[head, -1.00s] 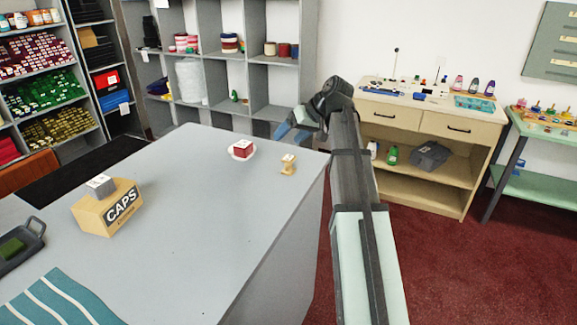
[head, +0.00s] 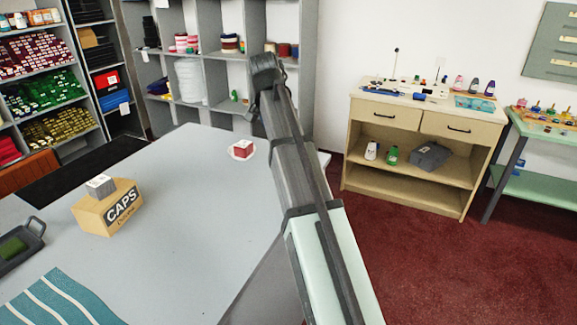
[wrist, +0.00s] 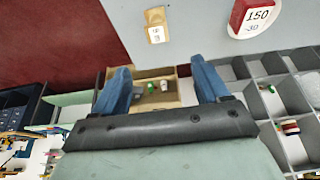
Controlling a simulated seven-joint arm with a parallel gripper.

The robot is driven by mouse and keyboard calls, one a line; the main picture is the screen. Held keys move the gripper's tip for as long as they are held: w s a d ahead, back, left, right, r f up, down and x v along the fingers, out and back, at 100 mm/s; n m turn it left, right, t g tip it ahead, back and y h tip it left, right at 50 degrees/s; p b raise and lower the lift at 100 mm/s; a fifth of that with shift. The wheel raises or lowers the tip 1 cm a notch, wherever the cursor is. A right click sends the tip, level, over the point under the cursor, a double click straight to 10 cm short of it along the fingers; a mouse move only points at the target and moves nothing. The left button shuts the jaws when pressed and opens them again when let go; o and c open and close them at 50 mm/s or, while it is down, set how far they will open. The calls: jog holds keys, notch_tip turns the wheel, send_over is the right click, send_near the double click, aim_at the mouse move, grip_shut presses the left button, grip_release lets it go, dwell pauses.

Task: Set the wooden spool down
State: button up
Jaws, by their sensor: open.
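The wooden spool (wrist: 155,14) is tan and stands on the grey counter near its far right corner. A pale face or small block with dark marks (wrist: 156,35) shows against it in the wrist view. In the head view the spool is hidden behind my arm. My gripper (wrist: 160,66) is open, its two blue fingers wide apart with nothing between them. The spool lies beyond the fingertips in the wrist view, apart from them. In the head view the fingers are mostly hidden behind the arm.
A red block (head: 243,148) with a white labelled top sits on a round white dish (head: 233,155) left of my arm. A CAPS box (head: 108,210) bearing a grey block (head: 100,186) and a dark tray (head: 32,236) stand farther left. The counter's middle (head: 190,215) is clear.

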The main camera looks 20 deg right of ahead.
jog(key=x, duration=1)
jog(key=shift+s+a+f, duration=0.2)
jog(key=shift+f, duration=0.25)
jog(key=shift+x, duration=2.7)
jog(key=shift+s+d, duration=0.15)
jog(key=shift+c, duration=0.2)
jog(key=c, duration=1.1)
jog(key=shift+r, duration=0.15)
